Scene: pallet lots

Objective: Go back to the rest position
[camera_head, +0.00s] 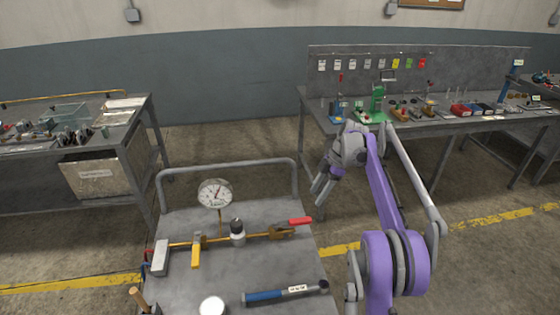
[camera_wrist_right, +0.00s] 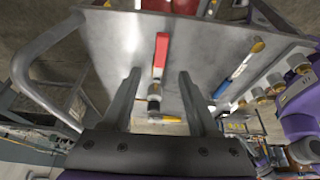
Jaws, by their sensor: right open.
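My right gripper (camera_head: 322,190) hangs beside the right rear corner of the metal cart (camera_head: 272,265), with its fingers pointing down. In the right wrist view its two fingers (camera_wrist_right: 160,88) stand apart with nothing held between them. The red-handled valve (camera_head: 293,222) lies on the cart, to the left of and below the gripper in the head view. Its red handle (camera_wrist_right: 161,50) shows beyond the gap between the fingers in the wrist view. My left gripper is in neither view.
The cart also carries a pressure gauge (camera_head: 215,193), a yellow-handled valve (camera_head: 196,250) and a blue-handled tool (camera_head: 272,294). A raised rail (camera_head: 228,167) edges its back. A workbench (camera_head: 455,124) stands behind right, another table (camera_head: 70,150) at left. Floor between them is clear.

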